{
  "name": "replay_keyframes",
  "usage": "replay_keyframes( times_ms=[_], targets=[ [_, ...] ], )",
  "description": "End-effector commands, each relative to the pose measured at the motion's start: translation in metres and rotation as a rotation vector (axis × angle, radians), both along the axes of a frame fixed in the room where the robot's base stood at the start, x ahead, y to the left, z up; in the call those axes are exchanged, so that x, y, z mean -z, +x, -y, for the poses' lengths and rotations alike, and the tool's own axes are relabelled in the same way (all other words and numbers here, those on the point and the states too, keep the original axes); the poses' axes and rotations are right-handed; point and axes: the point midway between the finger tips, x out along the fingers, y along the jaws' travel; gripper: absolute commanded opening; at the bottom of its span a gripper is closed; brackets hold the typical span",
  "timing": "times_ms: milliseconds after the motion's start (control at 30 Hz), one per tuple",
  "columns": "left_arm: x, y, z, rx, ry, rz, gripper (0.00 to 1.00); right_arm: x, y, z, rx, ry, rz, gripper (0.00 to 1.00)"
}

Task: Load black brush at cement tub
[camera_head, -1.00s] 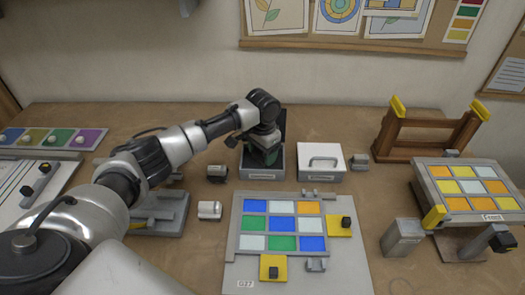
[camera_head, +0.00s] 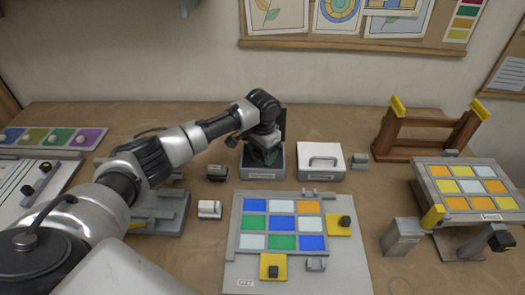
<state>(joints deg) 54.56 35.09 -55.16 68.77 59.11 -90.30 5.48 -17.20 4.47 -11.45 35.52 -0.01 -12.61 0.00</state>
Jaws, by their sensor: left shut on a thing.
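My left gripper (camera_head: 266,150) points down into an open grey tub (camera_head: 263,174) at the back middle of the table. A label is on the tub's front, too small to read, and I take it for the cement tub. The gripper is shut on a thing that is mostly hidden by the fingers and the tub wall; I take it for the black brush. A dark green shape shows at the fingertips inside the tub. A dark upright panel stands behind the tub. My right gripper is not in view.
A coloured glass panel (camera_head: 283,226) lies in front. A wooden rack (camera_head: 425,139) and a tilted panel (camera_head: 472,187) stand right.

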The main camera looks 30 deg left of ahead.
Motion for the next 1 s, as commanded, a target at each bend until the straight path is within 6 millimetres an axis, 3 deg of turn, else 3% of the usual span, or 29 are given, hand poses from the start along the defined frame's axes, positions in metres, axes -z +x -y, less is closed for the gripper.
replay_keyframes(
  times_ms=[1000],
  targets=[
    [0.002,-0.0008,0.0002,0.0,0.0,-0.002,0.42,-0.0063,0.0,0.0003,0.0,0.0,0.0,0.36]
  ],
)
